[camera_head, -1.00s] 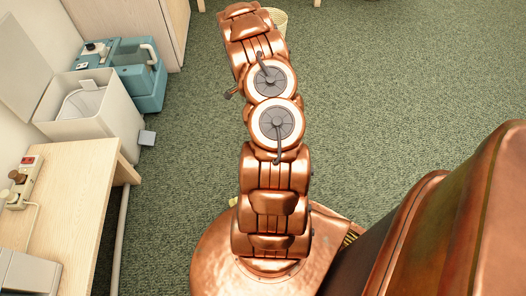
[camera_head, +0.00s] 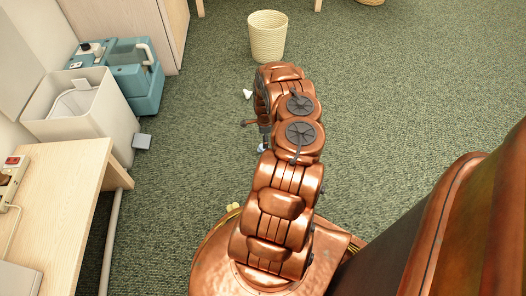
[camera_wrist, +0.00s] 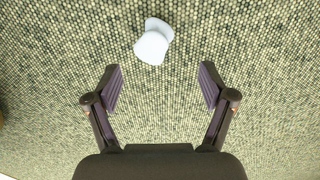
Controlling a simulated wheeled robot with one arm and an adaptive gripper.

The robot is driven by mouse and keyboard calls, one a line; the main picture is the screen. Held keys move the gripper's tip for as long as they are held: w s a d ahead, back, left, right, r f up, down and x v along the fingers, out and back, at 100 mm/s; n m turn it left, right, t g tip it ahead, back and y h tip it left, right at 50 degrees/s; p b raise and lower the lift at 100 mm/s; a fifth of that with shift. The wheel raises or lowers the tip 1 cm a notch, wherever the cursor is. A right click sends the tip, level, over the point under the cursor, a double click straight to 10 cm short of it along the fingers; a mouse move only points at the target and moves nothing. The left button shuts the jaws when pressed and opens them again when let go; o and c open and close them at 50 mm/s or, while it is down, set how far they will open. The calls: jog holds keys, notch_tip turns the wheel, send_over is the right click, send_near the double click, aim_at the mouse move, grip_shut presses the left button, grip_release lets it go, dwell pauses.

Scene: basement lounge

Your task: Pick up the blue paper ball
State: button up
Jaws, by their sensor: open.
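A small pale bluish-white crumpled ball (camera_wrist: 153,43) lies on the carpet in the wrist view, ahead of my gripper (camera_wrist: 160,68) and slightly left of its middle line. The gripper's two dark fingers are spread apart, with only carpet between them. In the head view a small pale blue thing (camera_head: 262,148) shows on the floor beside my arm, close to the gripper, which is mostly hidden by the arm. It looks like the blue paper ball. A separate small white piece (camera_head: 248,94) lies farther off, near the basket.
A cream woven basket (camera_head: 267,38) stands beyond the arm. At left are a grey-white bin (camera_head: 105,120), a teal machine (camera_head: 140,85) and a wooden desk (camera_head: 60,200). A small yellowish thing (camera_head: 232,207) is by my base. The carpet (camera_head: 420,80) at right is clear.

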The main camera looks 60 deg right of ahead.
jog(key=f+b, duration=0.1)
jog(key=f, duration=0.1)
jog(key=a+f+b, duration=0.1)
jog(key=f, duration=0.1)
jog(key=shift+s, duration=0.1)
jog(key=shift+f+b, duration=0.35)
jog(key=shift+f, duration=0.3)
jog(key=shift+c, duration=0.2)
jog(key=c, duration=0.8)
